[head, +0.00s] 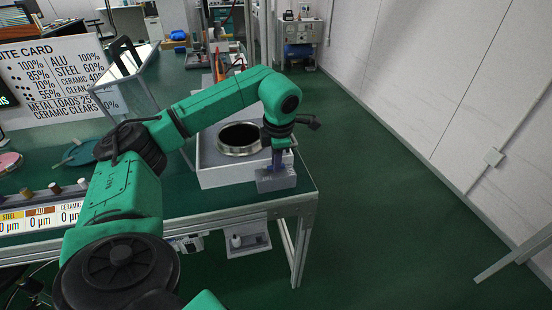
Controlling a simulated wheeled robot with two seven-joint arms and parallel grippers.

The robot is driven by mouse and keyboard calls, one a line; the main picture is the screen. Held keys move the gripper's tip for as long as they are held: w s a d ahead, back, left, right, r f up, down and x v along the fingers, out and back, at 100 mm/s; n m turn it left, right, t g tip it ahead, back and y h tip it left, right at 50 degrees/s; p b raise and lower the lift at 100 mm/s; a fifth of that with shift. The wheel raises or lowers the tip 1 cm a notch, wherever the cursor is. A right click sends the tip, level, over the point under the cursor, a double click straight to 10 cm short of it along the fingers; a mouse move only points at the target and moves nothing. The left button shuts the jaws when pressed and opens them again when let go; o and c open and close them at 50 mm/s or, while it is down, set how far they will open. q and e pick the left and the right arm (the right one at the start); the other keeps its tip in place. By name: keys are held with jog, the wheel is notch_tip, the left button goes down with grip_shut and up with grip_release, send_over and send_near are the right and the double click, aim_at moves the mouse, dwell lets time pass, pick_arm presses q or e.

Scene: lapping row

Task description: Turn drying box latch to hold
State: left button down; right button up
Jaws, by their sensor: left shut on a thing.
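The drying box (213,173) is a pale grey box on the right end of the green table, with a round dark opening ringed in metal (239,151) on its top. A grey latch block (277,181) sits at its front right corner. My left arm reaches over the box, and my left gripper (277,150) points down at the block. It is shut on the latch, which is mostly hidden by the gripper, so its setting cannot be read. My right gripper is out of view.
A clear panel (130,85) stands on the table (190,204) left of the box. A labelled rack (40,215) and coloured discs lie at the left. Tools stand behind the box. Open floor (400,220) lies to the right of the table.

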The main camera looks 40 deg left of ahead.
pick_arm(q)
jog(key=shift+w+n, duration=0.1)
jog(key=shift+n, duration=0.2)
jog(key=c, duration=0.8)
grip_release()
jog(key=shift+c, duration=0.2)
